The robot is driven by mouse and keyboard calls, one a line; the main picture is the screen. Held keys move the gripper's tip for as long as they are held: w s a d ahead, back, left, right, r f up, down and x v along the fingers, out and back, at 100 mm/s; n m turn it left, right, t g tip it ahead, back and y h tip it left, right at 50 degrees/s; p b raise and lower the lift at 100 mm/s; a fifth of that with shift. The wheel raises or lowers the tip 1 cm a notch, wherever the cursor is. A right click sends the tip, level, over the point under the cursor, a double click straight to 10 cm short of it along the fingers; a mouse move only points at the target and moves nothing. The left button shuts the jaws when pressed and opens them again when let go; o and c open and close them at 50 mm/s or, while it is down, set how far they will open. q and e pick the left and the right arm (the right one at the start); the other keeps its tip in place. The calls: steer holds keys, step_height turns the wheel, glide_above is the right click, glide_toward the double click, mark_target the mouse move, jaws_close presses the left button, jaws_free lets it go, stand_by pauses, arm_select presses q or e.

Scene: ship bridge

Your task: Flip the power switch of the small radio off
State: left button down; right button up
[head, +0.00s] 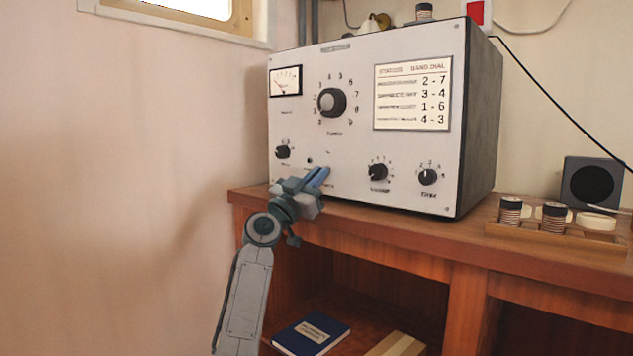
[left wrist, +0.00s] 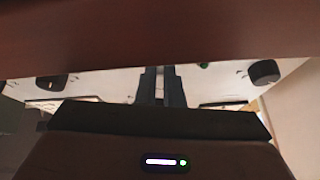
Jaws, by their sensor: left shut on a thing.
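The radio (head: 345,145) is a white-fronted box with a dark side, standing on the wooden desk. My left gripper (head: 320,177) is at the lower left part of its front panel, with its fingers shut. In the left wrist view, my left gripper's fingers (left wrist: 160,88) are close together on the small power switch, with a thin pale strip between them. The fingers cover the switch, so its position cannot be told. My right gripper is not in view.
Knobs (head: 283,152) (head: 378,172) flank the gripper on the panel; a large dial (head: 331,102) is above. The desk edge (head: 380,225) runs just below. A wooden tray (head: 545,238) with several small items and a speaker (head: 592,183) stand right.

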arm_select(q)
steer(key=c, duration=1.6)
jaws_free()
steer(key=shift+o, duration=0.2)
steer(key=p+v, duration=0.1)
steer(key=v, duration=0.9)
steer(key=shift+s+a+f, duration=0.2)
steer(key=shift+s+f, duration=0.05)
